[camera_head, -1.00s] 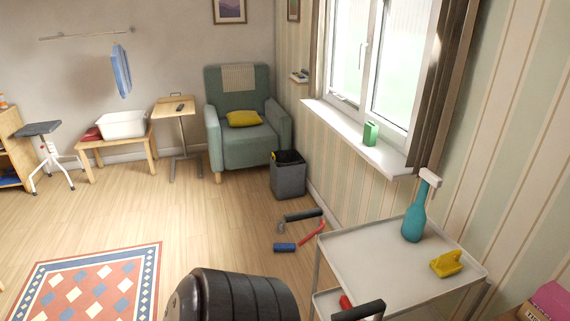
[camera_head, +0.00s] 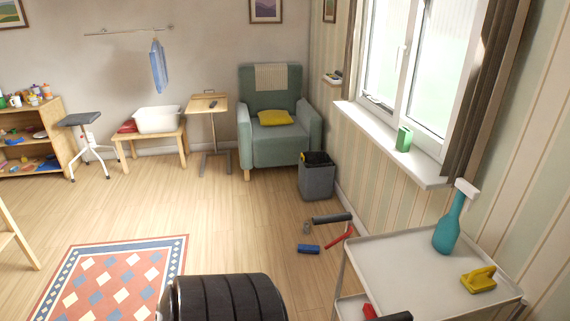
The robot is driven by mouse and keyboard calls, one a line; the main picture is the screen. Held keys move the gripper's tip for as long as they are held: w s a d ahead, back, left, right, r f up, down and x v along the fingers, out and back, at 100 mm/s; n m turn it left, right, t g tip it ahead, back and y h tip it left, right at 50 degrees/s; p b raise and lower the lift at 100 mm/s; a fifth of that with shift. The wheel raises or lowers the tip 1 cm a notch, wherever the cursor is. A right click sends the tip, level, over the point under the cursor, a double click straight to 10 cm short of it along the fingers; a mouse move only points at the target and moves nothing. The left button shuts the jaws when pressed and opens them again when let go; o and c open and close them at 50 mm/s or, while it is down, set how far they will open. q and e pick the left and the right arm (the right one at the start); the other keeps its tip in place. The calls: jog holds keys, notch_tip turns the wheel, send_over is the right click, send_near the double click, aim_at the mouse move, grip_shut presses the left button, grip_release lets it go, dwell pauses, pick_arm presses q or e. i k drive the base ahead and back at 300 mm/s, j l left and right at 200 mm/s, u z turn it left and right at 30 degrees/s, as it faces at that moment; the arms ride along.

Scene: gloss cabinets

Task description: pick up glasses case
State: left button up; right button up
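I cannot make out a glasses case for certain. A small blue object (camera_head: 308,248) lies on the floor by the trolley, beside a dark grey cylinder (camera_head: 332,219) and a red curved piece (camera_head: 339,237). A small dark item (camera_head: 213,104) lies on the side table, and another dark item (camera_head: 334,75) sits on the small wall shelf. All are too small to identify. Neither gripper shows; a black ribbed part of mine fills the bottom middle.
A white trolley (camera_head: 398,262) with a teal bottle (camera_head: 449,224) and a yellow object (camera_head: 479,279) stands at right. A grey bin (camera_head: 317,180) stands beside the green armchair (camera_head: 259,150). A patterned rug (camera_head: 112,285) lies at left. The floor in the middle is clear.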

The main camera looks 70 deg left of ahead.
aim_at(311, 248)
jog(key=j+u, duration=0.2)
jog(key=u, duration=0.25)
jog(key=j+u, duration=0.2)
jog(key=u, duration=0.2)
jog(key=j+u, duration=0.2)
jog(key=u, duration=0.25)
jog(key=j+u, duration=0.15)
jog(key=u, duration=0.25)
jog(key=i+j, duration=0.15)
jog(key=j, duration=0.15)
jog(key=i+j, duration=0.15)
jog(key=j, duration=0.15)
jog(key=i+j, duration=0.15)
jog(key=j, duration=0.15)
jog(key=i+j+u, duration=0.45)
jog(key=i+u, duration=0.15)
jog(key=i, duration=0.25)
jog(key=i+j+u, duration=0.1)
jog(key=i, duration=0.85)
jog(key=i+j+u, duration=0.1)
jog(key=i+j, duration=0.15)
jog(key=i, duration=0.7)
jog(key=i+z, duration=0.5)
jog(key=i+j+z, duration=0.2)
jog(key=z, duration=0.3)
jog(key=i+j+z, duration=0.3)
jog(key=z, duration=0.2)
jog(key=i, duration=0.05)
